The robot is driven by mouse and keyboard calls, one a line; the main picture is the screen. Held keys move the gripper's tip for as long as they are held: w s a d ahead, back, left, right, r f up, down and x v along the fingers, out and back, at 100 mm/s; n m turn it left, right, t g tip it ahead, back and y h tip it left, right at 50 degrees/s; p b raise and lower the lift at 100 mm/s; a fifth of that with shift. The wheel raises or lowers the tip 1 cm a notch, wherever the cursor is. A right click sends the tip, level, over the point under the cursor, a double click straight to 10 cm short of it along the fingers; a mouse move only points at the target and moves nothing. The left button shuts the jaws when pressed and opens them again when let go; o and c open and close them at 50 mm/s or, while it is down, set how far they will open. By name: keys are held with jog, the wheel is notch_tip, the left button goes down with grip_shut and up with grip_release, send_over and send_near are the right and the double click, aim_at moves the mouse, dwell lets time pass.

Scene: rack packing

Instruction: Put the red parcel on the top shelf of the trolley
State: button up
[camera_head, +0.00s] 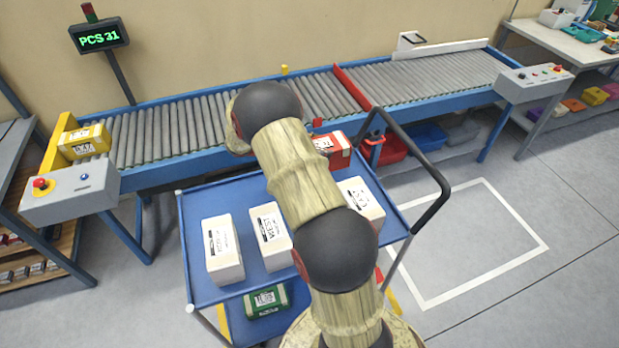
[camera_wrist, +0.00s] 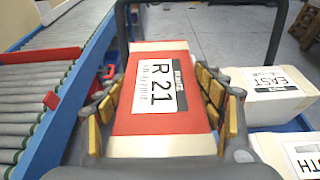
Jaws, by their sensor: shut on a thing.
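The red parcel (camera_wrist: 150,63) has white ends and a white label reading R 21. In the wrist view it sits between the yellow-padded fingers of my gripper (camera_wrist: 160,105), which is shut on it. In the head view the red parcel (camera_head: 337,150) shows by the far right part of the trolley's blue top shelf (camera_head: 195,205), near the handle. My arm hides part of it and the gripper there. I cannot tell whether the parcel touches the shelf.
White parcels stand on the top shelf: one at left (camera_head: 222,250), one in the middle (camera_head: 270,237), one at right (camera_head: 362,198). A green parcel (camera_head: 265,301) lies lower down. The roller conveyor (camera_head: 200,125) runs behind, with a yellow parcel (camera_head: 84,141). The black handle (camera_head: 432,212) rises at right.

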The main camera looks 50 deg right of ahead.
jog(key=shift+f+b, duration=1.05)
jog(key=shift+f, duration=2.5)
jog(key=shift+f, duration=0.1)
jog(key=o, duration=1.6)
jog(key=shift+o, duration=0.2)
